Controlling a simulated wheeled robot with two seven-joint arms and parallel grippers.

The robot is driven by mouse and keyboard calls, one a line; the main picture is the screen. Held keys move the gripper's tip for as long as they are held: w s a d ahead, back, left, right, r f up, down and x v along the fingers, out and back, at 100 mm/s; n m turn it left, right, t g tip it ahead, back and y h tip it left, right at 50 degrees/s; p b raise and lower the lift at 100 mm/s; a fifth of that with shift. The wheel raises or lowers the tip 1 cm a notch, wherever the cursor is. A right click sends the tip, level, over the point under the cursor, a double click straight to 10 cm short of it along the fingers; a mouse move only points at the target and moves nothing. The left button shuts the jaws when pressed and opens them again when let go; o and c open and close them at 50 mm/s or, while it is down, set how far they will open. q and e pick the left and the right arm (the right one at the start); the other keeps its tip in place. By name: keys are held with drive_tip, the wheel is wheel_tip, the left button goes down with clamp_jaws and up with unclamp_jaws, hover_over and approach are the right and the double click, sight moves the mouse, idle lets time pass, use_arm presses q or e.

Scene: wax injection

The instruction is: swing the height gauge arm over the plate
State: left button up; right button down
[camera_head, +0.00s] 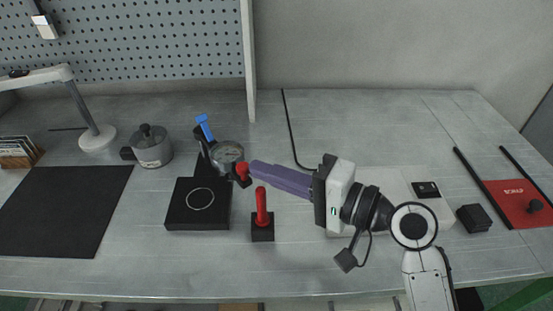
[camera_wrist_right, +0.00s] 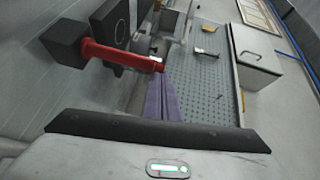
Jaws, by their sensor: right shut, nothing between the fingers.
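The height gauge has a black plate (camera_head: 180,217) with a pale ring (camera_head: 200,199) on it. At its back edge are a black post with a blue top (camera_head: 205,127), a round dial (camera_head: 227,153) and a red knob (camera_head: 243,170). The dial and knob sit at the plate's back right, not above the ring. My right gripper (camera_head: 251,168) has purple fingers, shut and empty, with tips right beside the red knob; whether they touch it I cannot tell. The purple fingers also show in the right wrist view (camera_wrist_right: 160,102). My left gripper is not in view.
A red handle (camera_head: 262,205) stands upright in a black block (camera_head: 262,233) just in front of my fingers; it looms close in the wrist view (camera_wrist_right: 110,53). A grey metal pot (camera_head: 152,149) and black mat (camera_head: 60,210) lie left. A red board (camera_head: 515,203) lies right.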

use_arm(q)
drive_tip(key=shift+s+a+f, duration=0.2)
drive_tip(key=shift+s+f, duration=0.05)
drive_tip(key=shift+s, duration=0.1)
